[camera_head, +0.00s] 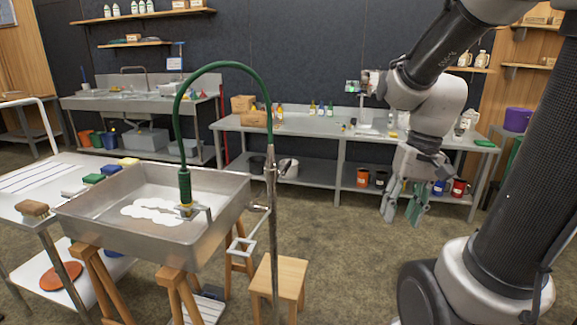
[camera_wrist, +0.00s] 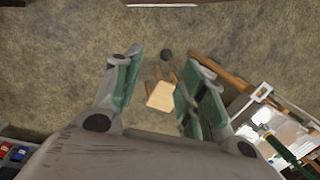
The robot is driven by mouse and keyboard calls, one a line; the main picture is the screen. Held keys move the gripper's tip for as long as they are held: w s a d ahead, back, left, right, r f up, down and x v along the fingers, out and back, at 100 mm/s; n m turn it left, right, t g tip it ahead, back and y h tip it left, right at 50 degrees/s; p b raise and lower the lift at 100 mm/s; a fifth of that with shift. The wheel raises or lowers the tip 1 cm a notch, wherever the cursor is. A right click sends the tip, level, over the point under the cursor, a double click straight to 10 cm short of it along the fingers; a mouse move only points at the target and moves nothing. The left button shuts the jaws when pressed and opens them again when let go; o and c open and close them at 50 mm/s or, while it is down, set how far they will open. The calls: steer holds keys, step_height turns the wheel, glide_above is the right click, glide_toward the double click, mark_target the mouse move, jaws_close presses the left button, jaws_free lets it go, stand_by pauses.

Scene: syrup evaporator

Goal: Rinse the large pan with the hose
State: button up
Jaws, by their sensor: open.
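The large metal pan (camera_head: 110,214) rests on wooden trestle legs at the left in the head view, with white patches on its floor. It also shows at the right edge of the wrist view (camera_wrist: 241,117). The green hose (camera_head: 222,66) arches from an upright metal pole (camera_head: 271,200) over the pan. Its nozzle (camera_head: 186,205) hangs down just above the pan floor, beside a small metal bracket. My gripper (camera_head: 401,220) is open and empty, well to the right of the pan and hose. In the wrist view its green-padded fingers (camera_wrist: 157,90) stand apart.
A wooden stool (camera_head: 280,277) stands below the pole. A white side table (camera_head: 25,185) with brushes and sponges is left of the pan. A long metal workbench (camera_head: 315,127) with bottles runs along the back.

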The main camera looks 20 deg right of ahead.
steer(key=w+a+f+m+g+y, duration=0.1)
steer(key=w+a+f+m+y, duration=0.3)
steer(key=f, duration=0.3)
steer(key=n+t+y, duration=0.1)
steer(key=t+y, duration=0.9)
glide_toward(290, 164)
steer(key=x, duration=1)
steer(key=shift+a, duration=0.2)
jaws_close()
